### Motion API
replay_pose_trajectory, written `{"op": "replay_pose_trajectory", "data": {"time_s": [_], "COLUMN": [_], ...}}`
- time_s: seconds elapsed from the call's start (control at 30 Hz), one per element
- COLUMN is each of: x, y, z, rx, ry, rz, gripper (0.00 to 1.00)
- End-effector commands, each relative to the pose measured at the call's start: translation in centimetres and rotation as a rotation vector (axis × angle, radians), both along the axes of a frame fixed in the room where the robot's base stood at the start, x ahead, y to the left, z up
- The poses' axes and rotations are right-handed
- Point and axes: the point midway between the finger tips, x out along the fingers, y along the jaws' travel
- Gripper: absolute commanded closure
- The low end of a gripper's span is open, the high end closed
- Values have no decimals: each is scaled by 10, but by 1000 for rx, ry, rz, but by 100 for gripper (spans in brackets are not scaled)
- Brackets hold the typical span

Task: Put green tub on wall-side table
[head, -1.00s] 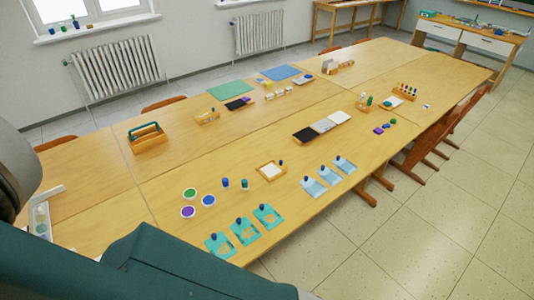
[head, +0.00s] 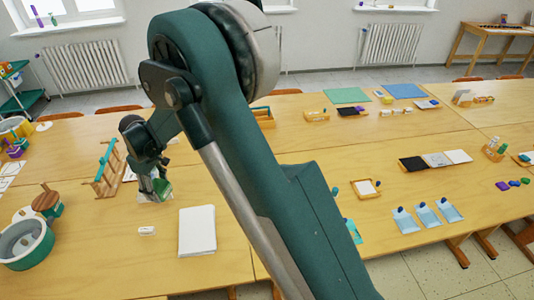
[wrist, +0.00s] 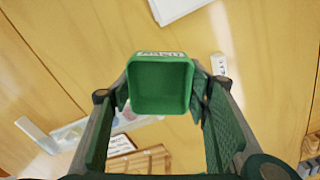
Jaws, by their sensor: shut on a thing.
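The green tub is held in my gripper (head: 156,184); in the head view the tub (head: 163,187) is small and partly hidden by the fingers. In the wrist view the square, open-topped tub (wrist: 160,88) looks empty and has a pale label along one edge. My gripper's fingers (wrist: 160,96) press on its left and right sides. The tub appears to be above the tabletop; its exact height is hard to tell. The wall-side table (head: 75,133) is the wooden row nearest the radiators, beyond my gripper.
A wooden rack (head: 106,168) stands left of my gripper. White paper (head: 197,230) and a small white block (head: 147,231) lie nearer. A round green-rimmed basin (head: 24,243) is at the left. Bare wood shows on the wall-side table behind the rack.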

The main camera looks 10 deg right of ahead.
Motion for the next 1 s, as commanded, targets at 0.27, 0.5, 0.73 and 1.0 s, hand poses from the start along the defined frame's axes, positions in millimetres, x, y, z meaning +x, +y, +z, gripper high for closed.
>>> {"op": "replay_pose_trajectory", "data": {"time_s": [0.27, 0.5, 0.73, 1.0], "x": [42, 71, 93, 111], "y": [-80, -150, -218, -300], "z": [0, 0, 0, 1], "rx": [0, 0, 0, 0], "ry": [0, 0, 0, 0], "rz": [-130, -240, -345, -467], "gripper": [66, 66, 66, 66]}}
